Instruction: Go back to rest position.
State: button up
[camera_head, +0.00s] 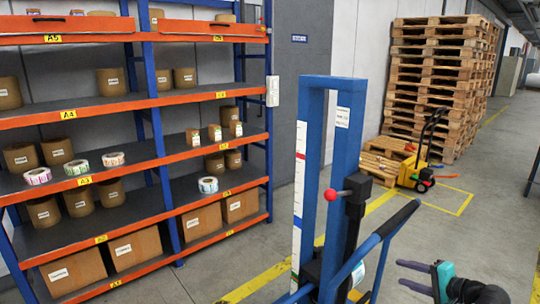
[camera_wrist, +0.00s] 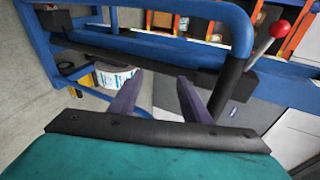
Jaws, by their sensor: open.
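My gripper (camera_head: 421,277) is at the lower right of the head view, in front of and to the right of a blue upright frame (camera_head: 313,160). In the wrist view, my gripper (camera_wrist: 160,84) has its two dark purple fingers spread, with nothing between them. A white roll with blue print (camera_wrist: 115,78) sits low on the blue frame beyond the left finger, apart from it.
A blue and orange shelf (camera_head: 150,163) with boxes, brown containers and label rolls fills the left. Stacked wooden pallets (camera_head: 437,85) and a yellow pallet truck (camera_head: 412,172) stand at the back right. The blue frame's handle bar (camera_head: 398,217) is close to my gripper. Floor at the right is clear.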

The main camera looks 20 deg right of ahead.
jog(key=w+a+f+n+g+y, duration=0.2)
jog(key=w+a+f, duration=0.2)
jog(key=a+f, duration=0.4)
jog(key=w+a+f+n+g+y, duration=0.1)
jog(key=w+a+f+g+y, duration=0.2)
jog(key=a+f, duration=0.5)
jog(key=a+f+n+g, duration=0.45)
jog(key=a+f, duration=0.75)
jog(key=a, duration=0.4)
jog(key=s+a+f+n+g+h, duration=0.25)
jog(key=s+a+f+g, duration=0.45)
jog(key=a+f, duration=0.4)
jog(key=s+a+f+n+g+h, duration=0.1)
jog(key=s+a+f+n+h, duration=0.1)
jog(key=s, duration=0.4)
jog(key=s+a+f+n+g+h, duration=0.1)
jog(key=s+a+f+n+h, duration=0.1)
jog(key=s+a+f+n, duration=0.2)
jog(key=s+a, duration=0.1)
jog(key=s, duration=0.2)
jog(key=shift+s+a+f+n, duration=0.15)
jog(key=shift+s+f+n, duration=0.15)
